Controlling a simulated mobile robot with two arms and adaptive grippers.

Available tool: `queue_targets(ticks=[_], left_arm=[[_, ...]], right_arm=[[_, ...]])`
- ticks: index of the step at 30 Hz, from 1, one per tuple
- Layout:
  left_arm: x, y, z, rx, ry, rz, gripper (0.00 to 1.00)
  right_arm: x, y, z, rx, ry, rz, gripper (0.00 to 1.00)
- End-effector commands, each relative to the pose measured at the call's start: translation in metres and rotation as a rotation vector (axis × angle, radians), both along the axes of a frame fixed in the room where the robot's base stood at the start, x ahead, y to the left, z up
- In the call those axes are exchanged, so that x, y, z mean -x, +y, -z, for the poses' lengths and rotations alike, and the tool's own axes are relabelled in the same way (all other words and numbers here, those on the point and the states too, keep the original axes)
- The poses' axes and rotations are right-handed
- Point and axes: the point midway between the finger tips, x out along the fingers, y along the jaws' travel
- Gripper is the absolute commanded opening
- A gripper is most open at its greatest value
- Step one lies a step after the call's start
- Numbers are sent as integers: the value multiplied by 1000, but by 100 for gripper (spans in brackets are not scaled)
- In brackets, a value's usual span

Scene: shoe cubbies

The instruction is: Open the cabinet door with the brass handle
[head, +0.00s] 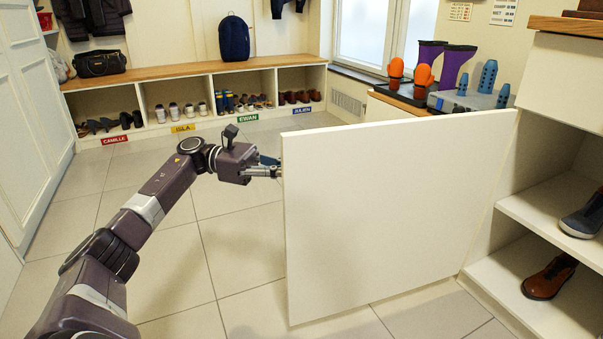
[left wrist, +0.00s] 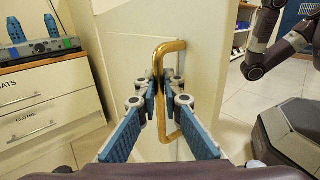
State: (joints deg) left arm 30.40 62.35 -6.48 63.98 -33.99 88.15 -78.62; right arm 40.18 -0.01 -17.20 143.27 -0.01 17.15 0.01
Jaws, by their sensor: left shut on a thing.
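The white cabinet door (head: 390,215) stands swung wide open, out from the cabinet (head: 553,201) at the right of the head view. Its free edge points left into the room. The brass handle (left wrist: 172,46) is upright on the door face in the left wrist view; in the head view the door hides it. My left gripper (head: 279,171) is at the door's free edge. In the left wrist view its blue-padded fingers (left wrist: 160,98) are closed around the handle's upright bar. My right gripper is in neither view.
The open cabinet shows shelves with a blue shoe (head: 583,216) and a brown shoe (head: 549,277). A bench (head: 190,70) with shoe cubbies lines the back wall. A counter with boots and a tray is behind the door. The tiled floor (head: 225,240) left of the door is clear.

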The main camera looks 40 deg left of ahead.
Motion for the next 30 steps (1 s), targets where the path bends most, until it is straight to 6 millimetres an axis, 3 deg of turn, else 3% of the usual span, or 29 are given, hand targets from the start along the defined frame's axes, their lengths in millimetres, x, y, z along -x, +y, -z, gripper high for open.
queue_targets(ticks=[11,12,17,30], left_arm=[[-1,-1,1,2,1,0,0],[-1,-1,1,2,1,0,10],[-1,-1,0,1,1,0,25],[1,3,0,0,0,-1,25]], right_arm=[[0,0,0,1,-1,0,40],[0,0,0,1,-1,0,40],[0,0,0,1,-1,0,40],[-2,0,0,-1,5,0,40]])
